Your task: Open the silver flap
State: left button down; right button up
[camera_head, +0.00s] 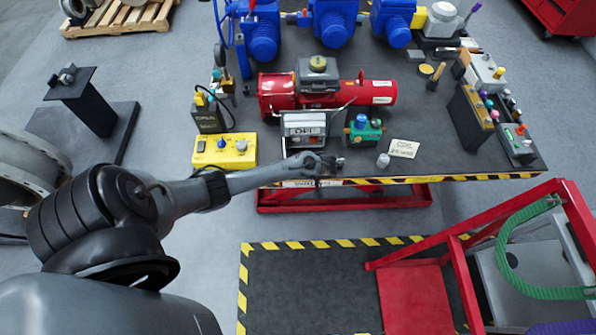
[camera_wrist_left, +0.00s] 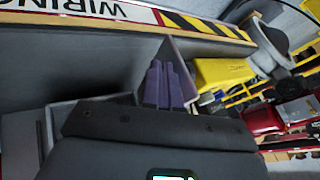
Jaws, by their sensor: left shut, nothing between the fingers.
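A small silver-framed box (camera_head: 305,126) with a pale labelled panel stands at the front of the workbench, before the red cylinder. I cannot tell which part of it is the silver flap, or whether the flap is open. My left gripper (camera_head: 338,163) is at the bench's front edge, just below and right of this box. In the left wrist view its purple fingers (camera_wrist_left: 167,85) are together and empty. A grey panel edge rises right beside the fingertips there; I cannot tell if they touch it. My right gripper is not in view.
The workbench has a yellow-black striped front edge (camera_head: 450,178). A yellow control box (camera_head: 224,151) stands left, a red cylinder (camera_head: 380,92) behind, and a green-blue valve (camera_head: 364,128) right of the silver box. A red frame (camera_head: 415,295) stands on the floor at right.

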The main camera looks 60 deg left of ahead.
pick_arm(q)
jog(key=s+m+p, duration=0.1)
jog(key=s+a+m+t+p, duration=0.1)
jog(key=s+m+p, duration=0.1)
jog(key=shift+s+a+t+y+p, duration=0.25)
jog(key=shift+s+t+y+p, duration=0.05)
jog(key=shift+s+t+p, duration=0.1)
dwell(0.4)
